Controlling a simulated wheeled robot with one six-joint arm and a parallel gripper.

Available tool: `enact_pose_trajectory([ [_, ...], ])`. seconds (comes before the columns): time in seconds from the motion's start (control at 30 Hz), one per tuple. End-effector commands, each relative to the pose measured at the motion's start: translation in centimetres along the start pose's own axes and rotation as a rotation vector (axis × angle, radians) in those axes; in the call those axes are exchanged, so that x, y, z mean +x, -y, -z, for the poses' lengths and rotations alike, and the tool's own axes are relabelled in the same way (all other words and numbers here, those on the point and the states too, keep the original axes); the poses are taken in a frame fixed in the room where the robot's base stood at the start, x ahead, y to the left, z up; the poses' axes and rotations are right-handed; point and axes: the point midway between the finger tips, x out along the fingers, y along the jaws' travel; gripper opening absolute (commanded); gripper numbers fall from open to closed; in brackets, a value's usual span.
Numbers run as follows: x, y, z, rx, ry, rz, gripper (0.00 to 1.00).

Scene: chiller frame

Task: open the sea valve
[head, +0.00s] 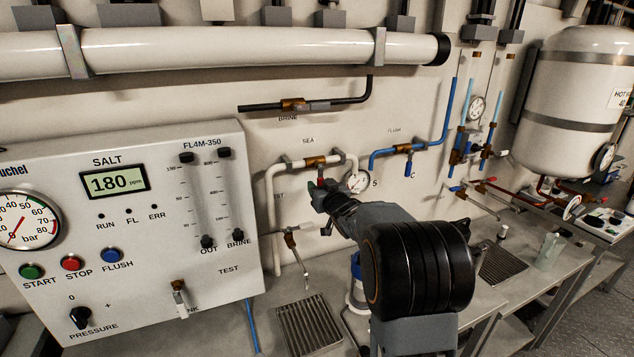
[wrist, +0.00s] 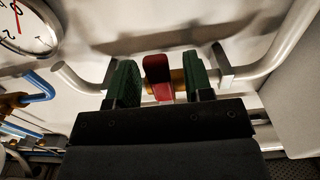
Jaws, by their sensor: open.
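The sea valve (head: 315,161) is a brass body on a cream pipe, under the word SEA on the wall panel. Its red handle (wrist: 158,78) shows in the wrist view, standing between the two green finger pads. My gripper (wrist: 161,76) is open, with one finger on each side of the handle. Small gaps seem to show on both sides of it; whether a pad touches it I cannot tell. In the head view my gripper (head: 321,188) is just below the valve, and my arm hides part of the area under it.
A round gauge (head: 358,181) is close right of the valve; it also shows in the wrist view (wrist: 28,25). A blue-handled flush valve (head: 408,160) is further right. A test tap (head: 291,238) hangs lower left. The control box (head: 130,220) stands at left.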

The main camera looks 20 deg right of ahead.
Motion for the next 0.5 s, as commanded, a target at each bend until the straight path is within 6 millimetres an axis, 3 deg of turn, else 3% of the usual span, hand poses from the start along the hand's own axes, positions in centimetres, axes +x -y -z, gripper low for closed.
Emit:
enact_pose_trajectory([
  [0.2, 1.8, 0.0, 0.1, 0.000, 0.000, 0.001, 0.47],
  [0.5, 2.2, 0.0, 0.0, 0.000, 0.001, 0.000, 0.47],
])
